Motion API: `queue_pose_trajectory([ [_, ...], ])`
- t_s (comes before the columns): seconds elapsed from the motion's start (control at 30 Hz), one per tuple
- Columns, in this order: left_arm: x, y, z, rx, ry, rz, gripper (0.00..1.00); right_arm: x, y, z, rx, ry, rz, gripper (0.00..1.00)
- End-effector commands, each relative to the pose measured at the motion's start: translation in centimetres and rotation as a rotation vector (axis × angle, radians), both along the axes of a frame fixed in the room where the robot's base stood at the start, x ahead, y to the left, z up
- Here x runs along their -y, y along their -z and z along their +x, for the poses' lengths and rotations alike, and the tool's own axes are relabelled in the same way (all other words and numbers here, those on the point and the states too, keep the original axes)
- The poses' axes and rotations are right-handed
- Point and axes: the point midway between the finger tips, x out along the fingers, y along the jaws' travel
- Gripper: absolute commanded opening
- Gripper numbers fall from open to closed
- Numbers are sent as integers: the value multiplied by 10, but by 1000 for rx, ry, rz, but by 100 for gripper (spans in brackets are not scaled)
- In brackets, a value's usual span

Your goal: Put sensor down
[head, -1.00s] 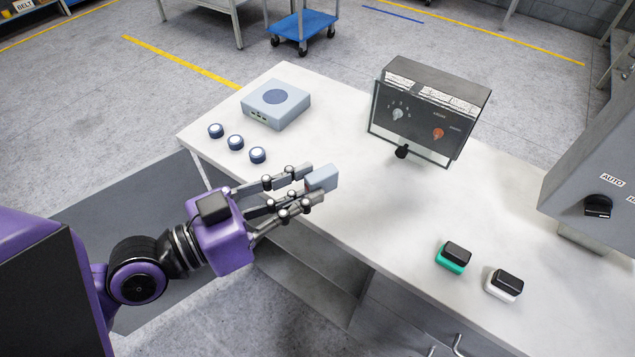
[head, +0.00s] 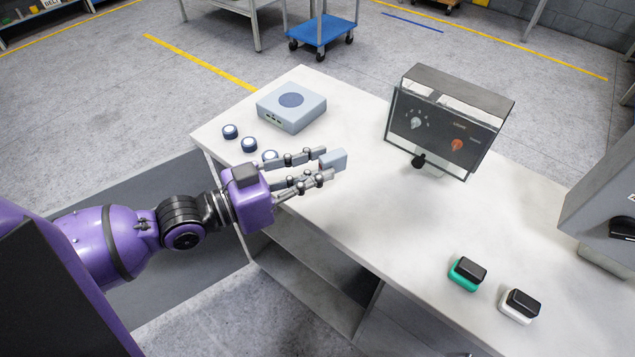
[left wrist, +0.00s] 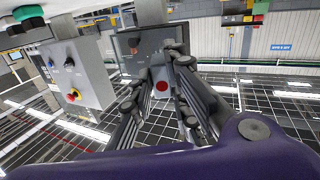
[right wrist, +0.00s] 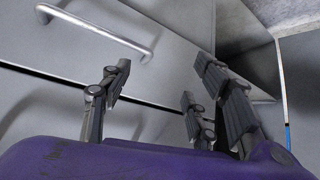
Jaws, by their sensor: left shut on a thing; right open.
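The sensor is a small light blue-grey box (head: 337,160) gripped at the tips of my left gripper (head: 322,168). It is over the left part of the white table; the gap beneath it is hard to judge. In the left wrist view the sensor (left wrist: 161,84) shows a red round spot between the fingers. My right gripper (right wrist: 155,100) is out of the head view. The right wrist view shows it open and empty in front of a grey cabinet front with a metal handle (right wrist: 95,30).
On the table (head: 350,215) stand a blue-grey box with a round top (head: 291,106), three small round pucks (head: 249,144), a glass-fronted control box (head: 445,125), a green-and-black block (head: 467,273) and a white-and-black block (head: 520,306). The table's middle is clear.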

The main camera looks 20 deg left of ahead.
Motion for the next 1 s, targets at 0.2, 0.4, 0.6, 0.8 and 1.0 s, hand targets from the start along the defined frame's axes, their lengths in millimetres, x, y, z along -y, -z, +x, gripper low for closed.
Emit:
queue_pose_trajectory([
  [0.2, -9, 41, 26, -7, 0, 2, 0, 5, 13, -5, -11, 10, -8, 56],
  [0.4, -11, 49, 35, -6, 0, 1, 0, 2, 12, -2, -3, 20, 0, 56],
  [0.6, -12, 77, 37, -9, -1, 0, 0, 1, 14, 0, 1, 18, 0, 56],
  [0.8, -12, 82, 36, -6, 0, 0, 0, 1, 14, 3, 4, 13, -2, 56],
  [1.0, -12, 85, 36, -6, 0, 0, 0, 2, 16, 1, -1, 10, -3, 56],
])
